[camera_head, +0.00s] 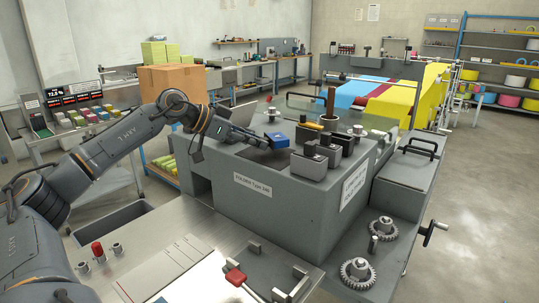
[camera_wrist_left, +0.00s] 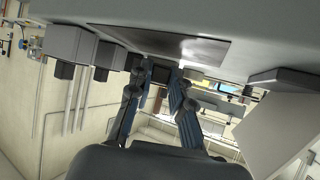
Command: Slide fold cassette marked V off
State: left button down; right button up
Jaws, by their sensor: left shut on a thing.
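My left gripper (camera_head: 265,144) reaches in from the left over the top of the grey machine (camera_head: 255,205). Its fingertips are at a small blue block (camera_head: 276,139), which looks like the fold cassette; no V can be read on it. In the left wrist view my left gripper (camera_wrist_left: 158,88) has its two fingers on either side of a dark, shadowed piece, close to the machine's surface. The gripper is shut on it. The fingers partly hide the held piece. My right gripper is not in view.
Several dark grey blocks (camera_head: 308,167) stand on the machine top right of the gripper. Two gears (camera_head: 357,271) lie on the lower right shelf. A cardboard box (camera_head: 172,83) stands behind the arm.

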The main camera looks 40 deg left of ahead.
pick_arm(q)
jog(key=shift+f, duration=0.2)
dwell(0.4)
jog(key=shift+f+b, duration=0.6)
jog(key=shift+f, duration=0.25)
jog(key=c, duration=1.1)
grip_release()
jog(key=v, duration=1.2)
jog(key=shift+s, duration=0.1)
